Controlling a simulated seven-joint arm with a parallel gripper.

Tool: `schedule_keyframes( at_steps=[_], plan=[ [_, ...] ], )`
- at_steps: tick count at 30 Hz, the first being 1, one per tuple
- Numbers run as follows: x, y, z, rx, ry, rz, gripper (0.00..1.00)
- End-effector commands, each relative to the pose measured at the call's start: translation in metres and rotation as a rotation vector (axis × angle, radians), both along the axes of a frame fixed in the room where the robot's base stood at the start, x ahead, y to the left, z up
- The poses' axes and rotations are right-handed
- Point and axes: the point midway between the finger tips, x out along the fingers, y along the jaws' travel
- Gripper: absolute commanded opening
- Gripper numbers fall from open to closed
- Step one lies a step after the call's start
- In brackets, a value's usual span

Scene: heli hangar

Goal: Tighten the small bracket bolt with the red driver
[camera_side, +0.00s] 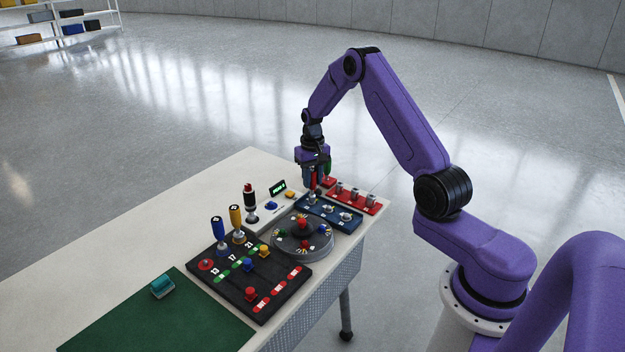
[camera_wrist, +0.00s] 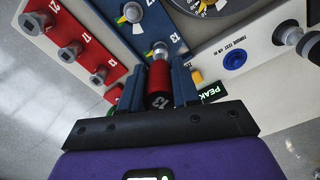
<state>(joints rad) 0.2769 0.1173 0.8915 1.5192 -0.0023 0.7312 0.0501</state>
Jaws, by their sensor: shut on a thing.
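My gripper (camera_side: 314,175) is shut on the red driver (camera_wrist: 160,78), whose red handle sits between the two blue fingers in the wrist view. The black end cap of the driver faces the camera. The driver points down at the blue bracket panel (camera_wrist: 172,22), over the bolt (camera_wrist: 160,48) nearest my gripper. That bolt lines up with the driver's far end; whether they touch I cannot tell. Another bolt (camera_wrist: 132,12) sits further along the same panel. In the side view the blue panel (camera_side: 353,227) lies near the table's right edge, and my gripper hides its far end.
A red rack (camera_side: 372,208) with several metal sockets lies beside the panel. A grey round dial (camera_side: 302,245) and a black board (camera_side: 228,285) with blue and yellow drivers stand nearer. A black upright tool (camera_side: 250,205) and a lit display (camera_side: 278,187) are left.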

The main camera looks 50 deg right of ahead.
Motion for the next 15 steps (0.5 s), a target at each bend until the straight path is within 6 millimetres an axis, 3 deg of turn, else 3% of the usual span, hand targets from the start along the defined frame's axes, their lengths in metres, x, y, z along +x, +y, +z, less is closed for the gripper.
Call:
schedule_keyframes(
  at_steps=[15],
  plan=[
    [0.000,0.000,0.014,0.000,-0.001,0.000,0.00]
  ],
)
